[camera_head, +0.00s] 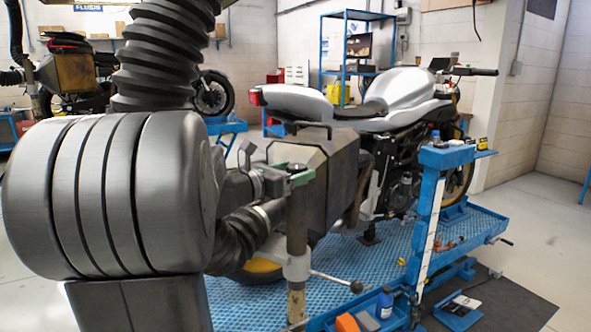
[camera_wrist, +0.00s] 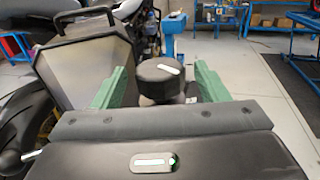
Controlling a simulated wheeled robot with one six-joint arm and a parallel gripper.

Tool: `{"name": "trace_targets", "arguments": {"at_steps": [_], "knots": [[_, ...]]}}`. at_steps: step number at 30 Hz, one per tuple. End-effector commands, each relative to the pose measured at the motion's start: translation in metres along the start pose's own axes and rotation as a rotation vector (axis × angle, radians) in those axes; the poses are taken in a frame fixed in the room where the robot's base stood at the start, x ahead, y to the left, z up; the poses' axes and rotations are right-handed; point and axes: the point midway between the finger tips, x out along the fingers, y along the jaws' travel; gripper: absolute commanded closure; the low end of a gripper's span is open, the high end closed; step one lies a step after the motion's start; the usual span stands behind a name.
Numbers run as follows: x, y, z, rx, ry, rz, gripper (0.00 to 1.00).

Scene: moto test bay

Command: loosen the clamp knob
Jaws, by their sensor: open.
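The clamp knob (camera_wrist: 160,74) is a round black cap with a white mark on its top. In the wrist view it stands between the two green fingers of my gripper (camera_wrist: 161,80). The fingers are open, with a gap on each side of the knob. In the head view my gripper (camera_head: 290,178) is at the top of an upright post (camera_head: 297,225), and the knob's dark top (camera_head: 297,167) shows only slightly between the green fingers. I cannot tell from these views how far down the knob the fingers reach.
A grey motorcycle (camera_head: 405,88) stands on a blue platform (camera_head: 345,262) just behind the post. Its boxy metal case (camera_head: 325,160) is close to my gripper. A blue stand (camera_head: 428,215) is to the right. A bottle (camera_head: 384,303) and an orange block (camera_head: 346,323) lie low in front.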

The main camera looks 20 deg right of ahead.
Motion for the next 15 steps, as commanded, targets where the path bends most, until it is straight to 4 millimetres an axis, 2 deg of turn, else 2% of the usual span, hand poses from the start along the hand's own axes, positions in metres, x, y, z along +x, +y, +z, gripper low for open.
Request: {"name": "trace_targets", "arguments": {"at_steps": [6,14,15], "knots": [[0.0145,-0.0005,0.0,0.0,0.0,0.0,0.33],[0.015,-0.0001,-0.0002,0.0,0.0,0.001,0.33],[0.0149,-0.0001,-0.0002,0.0,0.0,0.001,0.4]]}}
